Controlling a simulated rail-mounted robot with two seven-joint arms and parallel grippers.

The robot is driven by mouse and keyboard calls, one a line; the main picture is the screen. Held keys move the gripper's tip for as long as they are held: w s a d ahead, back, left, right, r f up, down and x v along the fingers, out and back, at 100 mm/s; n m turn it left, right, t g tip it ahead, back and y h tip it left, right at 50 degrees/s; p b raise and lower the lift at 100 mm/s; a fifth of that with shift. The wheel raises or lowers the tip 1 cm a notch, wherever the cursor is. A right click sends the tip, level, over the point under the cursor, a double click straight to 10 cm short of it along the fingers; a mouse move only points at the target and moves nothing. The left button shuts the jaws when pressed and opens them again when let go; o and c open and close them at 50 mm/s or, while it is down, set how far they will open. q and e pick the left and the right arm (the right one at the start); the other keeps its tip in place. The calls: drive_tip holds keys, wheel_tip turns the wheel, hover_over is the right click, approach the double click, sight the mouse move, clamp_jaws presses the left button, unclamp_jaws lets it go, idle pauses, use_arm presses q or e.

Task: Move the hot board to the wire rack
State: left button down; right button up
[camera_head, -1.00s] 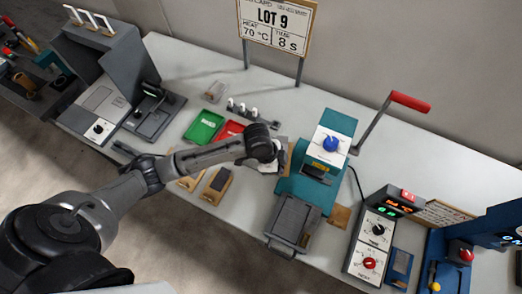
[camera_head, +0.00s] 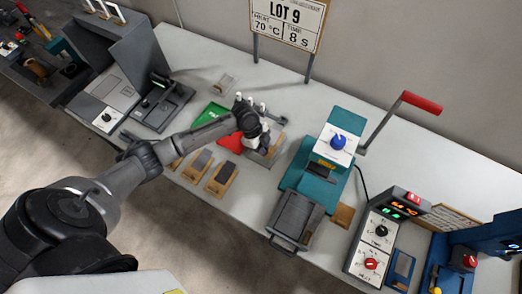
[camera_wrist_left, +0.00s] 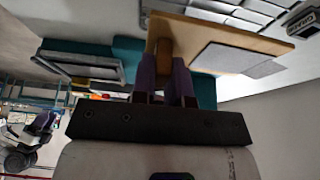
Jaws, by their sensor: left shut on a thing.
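My left gripper (camera_head: 258,138) is over the bench, left of the teal press (camera_head: 318,172). It is shut on a tan wooden board with a grey patch (camera_head: 276,152), partly hidden by the wrist. In the left wrist view the gripper (camera_wrist_left: 165,72) has purple fingers closed on a tab of the board (camera_wrist_left: 225,42). The grey patch lies on the board's wide face. I cannot make out the wire rack for certain; a pale panel with dark grid lines (camera_wrist_left: 232,12) shows beyond the board. My right gripper is out of view.
Tan boards with dark patches (camera_head: 222,180) lie in front of my left forearm. A control box (camera_head: 380,232) and the press's red-tipped lever (camera_head: 421,102) stand to the right. A sign (camera_head: 288,22) rises behind.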

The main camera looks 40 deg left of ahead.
use_arm(q)
drive_tip(key=shift+a+f, duration=0.3)
drive_tip(key=shift+a, duration=0.05)
wheel_tip(320, 180, down, 4)
drive_tip(key=shift+r, duration=0.2)
drive_tip(key=shift+f, duration=0.15)
drive_tip(key=c, duration=1.1)
unclamp_jaws()
drive_tip(key=shift+f, duration=0.1)
